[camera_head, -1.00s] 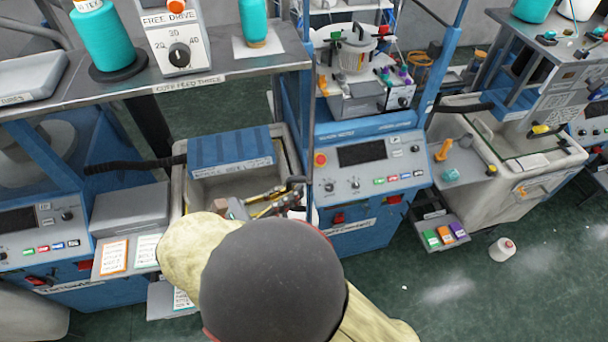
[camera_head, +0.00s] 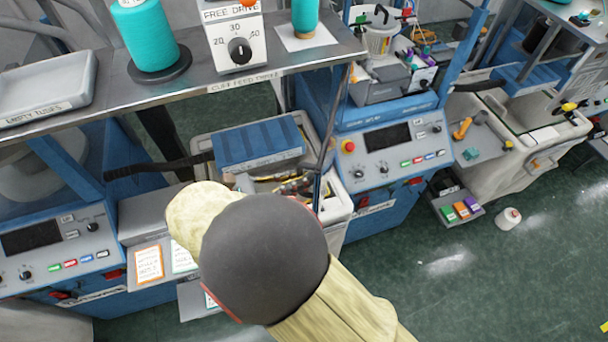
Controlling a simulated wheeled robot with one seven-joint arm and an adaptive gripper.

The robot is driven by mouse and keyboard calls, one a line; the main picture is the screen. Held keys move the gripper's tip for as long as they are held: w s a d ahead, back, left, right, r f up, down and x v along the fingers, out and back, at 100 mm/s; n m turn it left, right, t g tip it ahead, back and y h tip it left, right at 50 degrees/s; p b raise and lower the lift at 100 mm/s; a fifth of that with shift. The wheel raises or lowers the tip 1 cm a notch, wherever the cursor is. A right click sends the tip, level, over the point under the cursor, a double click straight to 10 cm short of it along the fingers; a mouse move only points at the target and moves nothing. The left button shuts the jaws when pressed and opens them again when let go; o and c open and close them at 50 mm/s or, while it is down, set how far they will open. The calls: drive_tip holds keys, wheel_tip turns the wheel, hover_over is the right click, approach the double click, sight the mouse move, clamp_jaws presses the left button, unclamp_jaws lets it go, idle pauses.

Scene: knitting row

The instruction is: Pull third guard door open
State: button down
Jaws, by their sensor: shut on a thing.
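My gripper (camera_head: 297,186) shows only in part beyond my arm's rounded dark joint, as small metallic pieces over a pale machine bin. It is at a thin, dark upright edge (camera_head: 327,158), which looks like the edge of a clear guard door. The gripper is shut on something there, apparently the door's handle. The fingertips and the exact grip are too small and covered to make out. The door's panel is hard to see, so I cannot tell how far it stands open.
A blue ribbed cover (camera_head: 258,146) lies over the bin. A control panel with a red button (camera_head: 348,146) stands to its right. A metal shelf (camera_head: 200,92) with teal cones crosses the upper left.

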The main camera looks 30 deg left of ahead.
drive_tip(key=shift+s+f, duration=0.1)
drive_tip(key=shift+f, duration=0.1)
drive_tip(key=c, duration=2.3)
unclamp_jaws()
drive_tip(key=shift+c, duration=0.2)
drive_tip(key=shift+o, duration=1.3)
drive_tip(key=shift+s+r, duration=0.1)
drive_tip(key=shift+s, duration=0.1)
drive_tip(key=shift+o, duration=0.9)
drive_tip(key=shift+w, duration=0.15)
drive_tip(key=shift+r, duration=0.1)
